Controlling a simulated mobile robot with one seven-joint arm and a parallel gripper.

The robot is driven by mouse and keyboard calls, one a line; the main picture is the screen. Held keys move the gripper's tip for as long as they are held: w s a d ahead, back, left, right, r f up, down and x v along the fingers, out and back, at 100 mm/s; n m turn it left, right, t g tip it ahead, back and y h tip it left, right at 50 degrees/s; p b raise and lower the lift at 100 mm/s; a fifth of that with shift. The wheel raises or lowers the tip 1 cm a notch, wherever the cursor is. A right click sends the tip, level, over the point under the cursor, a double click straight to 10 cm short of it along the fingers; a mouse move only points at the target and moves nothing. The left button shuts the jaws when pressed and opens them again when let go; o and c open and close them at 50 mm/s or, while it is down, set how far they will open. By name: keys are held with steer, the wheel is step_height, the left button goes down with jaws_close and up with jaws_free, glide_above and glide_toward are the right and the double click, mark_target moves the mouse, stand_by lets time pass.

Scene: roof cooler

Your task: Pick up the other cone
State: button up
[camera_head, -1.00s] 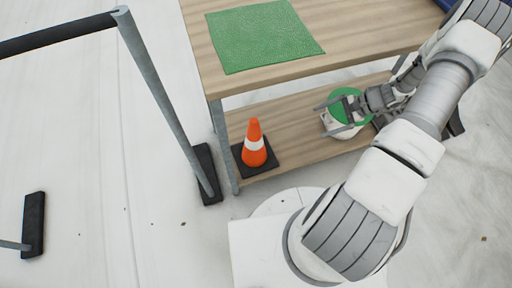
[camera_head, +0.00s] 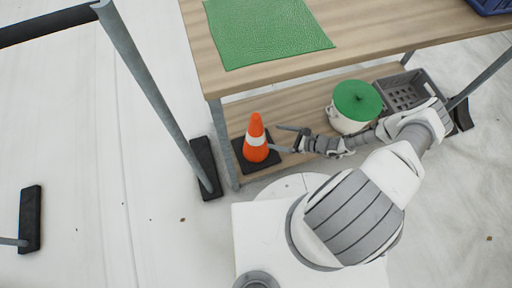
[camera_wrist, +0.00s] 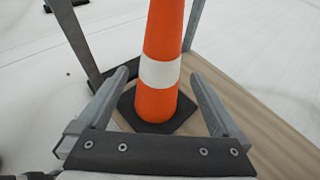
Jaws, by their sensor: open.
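An orange cone (camera_head: 256,138) with a white band and a black square base stands upright on the lower wooden shelf, near its left end. In the wrist view the cone (camera_wrist: 160,105) stands straight ahead, its body seen between and just beyond my fingers. My gripper (camera_head: 283,139) is open, just right of the cone in the head view. In the wrist view the open fingers of my gripper (camera_wrist: 160,78) point toward the cone, one to each side. I cannot tell whether either finger touches it. The cone's top is cut off in the wrist view.
A white pot with a green lid (camera_head: 357,101) and a grey crate (camera_head: 410,90) stand on the shelf to the right. The tabletop above holds a green mat (camera_head: 266,32). A table leg (camera_head: 224,145) and a barrier post (camera_head: 160,100) are close left of the cone.

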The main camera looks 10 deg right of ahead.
mark_target(263, 134)
steer(key=b+x, duration=0.2)
steer(key=x, duration=0.6)
steer(key=shift+a+f, duration=0.15)
steer(key=b+x, duration=0.2)
steer(key=x, duration=0.3)
steer(key=shift+w+b, duration=0.2)
steer(key=shift+b, duration=0.2)
jaws_close()
steer(key=shift+r, duration=0.2)
